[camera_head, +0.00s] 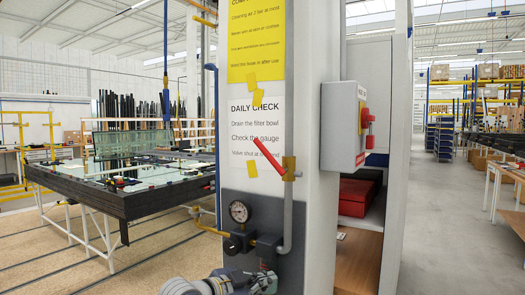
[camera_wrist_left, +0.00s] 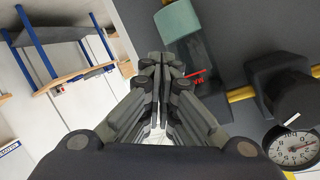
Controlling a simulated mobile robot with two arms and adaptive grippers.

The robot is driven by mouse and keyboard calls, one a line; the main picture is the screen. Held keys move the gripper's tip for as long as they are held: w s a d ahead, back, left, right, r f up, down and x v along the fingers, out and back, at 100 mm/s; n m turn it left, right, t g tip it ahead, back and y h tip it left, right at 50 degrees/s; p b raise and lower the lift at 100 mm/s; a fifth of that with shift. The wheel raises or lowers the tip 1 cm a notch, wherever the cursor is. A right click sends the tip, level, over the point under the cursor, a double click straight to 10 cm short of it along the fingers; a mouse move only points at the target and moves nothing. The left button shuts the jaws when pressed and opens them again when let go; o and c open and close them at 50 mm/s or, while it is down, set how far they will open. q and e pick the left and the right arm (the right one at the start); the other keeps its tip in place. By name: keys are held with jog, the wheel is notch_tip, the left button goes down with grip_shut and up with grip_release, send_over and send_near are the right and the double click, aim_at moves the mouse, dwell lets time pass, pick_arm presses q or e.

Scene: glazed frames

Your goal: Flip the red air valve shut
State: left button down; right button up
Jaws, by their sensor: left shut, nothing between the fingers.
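My left gripper (camera_head: 246,279) is low at the bottom edge of the head view, well below the lever and under the gauge. In the left wrist view its fingers (camera_wrist_left: 160,65) are shut and empty, pointing toward a dark filter bowl with a green end (camera_wrist_left: 178,20). The red lever does not clearly show in that view. My right gripper is out of view.
A round gauge (camera_head: 239,212) and a black regulator knob (camera_head: 234,244) sit on the dark panel above my left gripper. A grey switch box (camera_head: 343,125) with a red knob juts from the pillar at right. A long glass-topped table (camera_head: 120,200) stands at left.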

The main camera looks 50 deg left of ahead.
pick_arm(q)
notch_tip(320, 180, up, 16)
jog(key=s+m+t+h, duration=0.1)
jog(key=s+m+t, duration=0.1)
jog(key=t, duration=0.1)
jog(key=m+t+h, duration=0.3)
jog(key=m+t, duration=0.1)
send_near(260, 147)
jog(key=s+d+r, duration=0.2)
jog(key=d+r, duration=0.1)
jog(key=d, duration=0.3)
jog(key=shift+y, duration=0.3)
jog(key=r+p+x, duration=0.1)
jog(key=p+x, duration=0.5)
jog(key=x, duration=0.4)
jog(key=shift+a+f, duration=1.4)
jog(key=shift+f, duration=0.3)
jog(key=shift+s+a+f+n+t+y+p, duration=0.15)
jog(key=shift+a+n+t+y+p, duration=0.25)
jog(key=shift+n, duration=0.4)
